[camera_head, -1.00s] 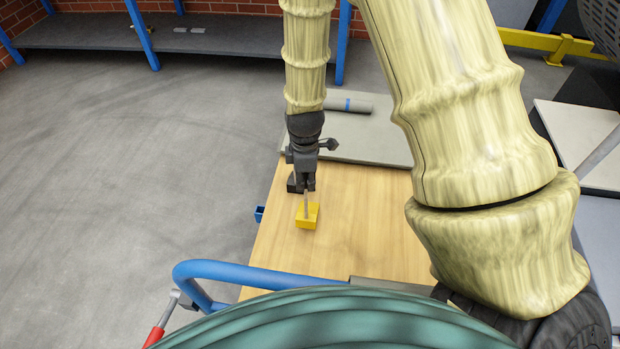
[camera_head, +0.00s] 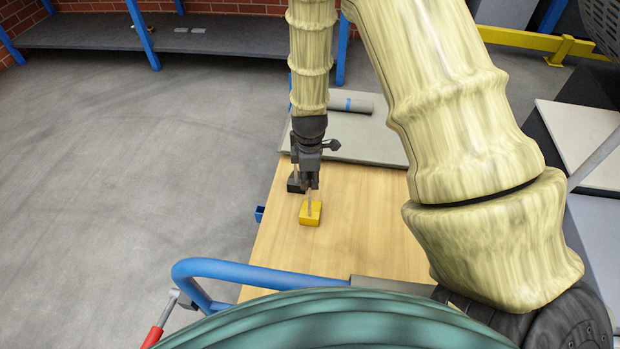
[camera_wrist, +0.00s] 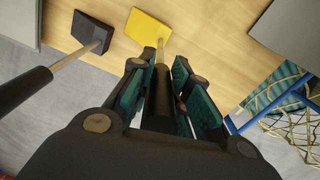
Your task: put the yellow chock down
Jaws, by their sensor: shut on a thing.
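The yellow chock (camera_head: 311,218) is a small block with an upright rod handle, over the near-left part of the wooden table (camera_head: 370,225). My gripper (camera_head: 309,184) is above it, shut on its handle. In the wrist view the handle's dark grip (camera_wrist: 160,95) sits between the two jaws, and the yellow block (camera_wrist: 147,27) shows beyond them. The block is at or very close to the tabletop; I cannot tell whether it touches. A black chock (camera_head: 294,186) with its own handle stands just behind and left of it, also in the wrist view (camera_wrist: 94,33).
A grey mat or board (camera_head: 370,140) with a grey roll (camera_head: 348,103) lies on the table's far end. A blue bracket (camera_head: 259,214) sticks out at the left edge. A blue rail (camera_head: 250,273) is in front. The tabletop right of the chock is clear.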

